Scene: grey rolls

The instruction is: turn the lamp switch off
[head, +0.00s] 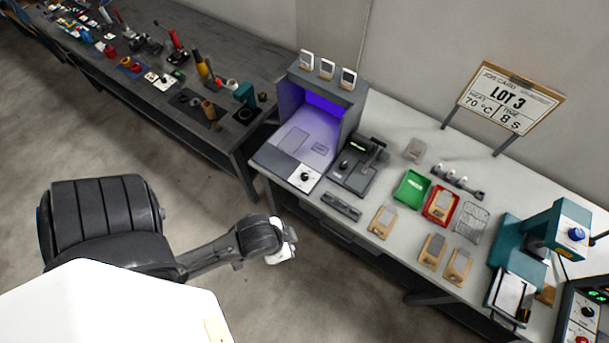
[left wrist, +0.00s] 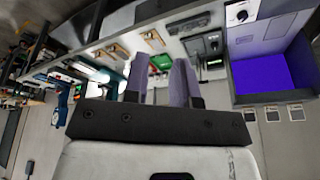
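The lamp box (head: 286,100) is a grey open-fronted housing on the bench, glowing purple inside. On its front base is a white panel with a round black knob switch (head: 305,176). In the left wrist view, the lamp box (left wrist: 265,98) is at the right, and the knob (left wrist: 242,16) is at the upper right. My left gripper (head: 290,245) is in front of the bench, apart from the knob and lower in the picture. In the left wrist view its two fingers (left wrist: 163,75) stand apart with nothing between them. My right gripper is not in view.
A dark device (head: 358,170) stands right of the lamp box. A green tray (head: 411,187), a red tray (head: 428,215), a wire rack (head: 472,222) and a teal press (head: 515,235) follow along the bench. A sign (head: 508,100) stands behind. Floor before the bench is clear.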

